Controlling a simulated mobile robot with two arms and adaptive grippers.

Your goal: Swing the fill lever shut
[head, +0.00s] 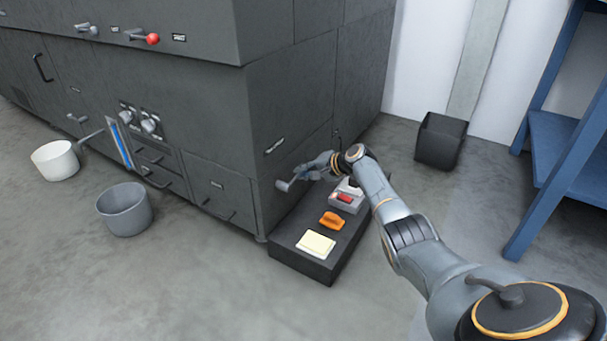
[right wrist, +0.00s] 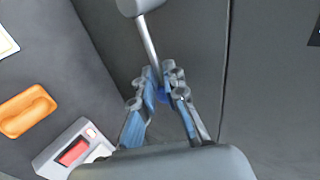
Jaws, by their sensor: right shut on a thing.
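The fill lever (head: 283,185) sticks out from the right side face of the dark grey machine, low down, below a small label plate. In the right wrist view, the lever (right wrist: 149,42) is a thin metal rod running from a round grey pivot at the top down to a blue end. My right gripper (head: 312,172) reaches the lever from the right. In the right wrist view, the right gripper (right wrist: 161,80) is shut on the lever near its blue end, which the fingers partly hide. My left gripper is not in view.
Below the lever, a low dark platform (head: 289,258) carries a yellow pad (head: 316,244), an orange item (head: 333,221) and a grey box with a red switch (head: 345,199). A black bin (head: 440,140) and blue shelving (head: 560,150) stand right.

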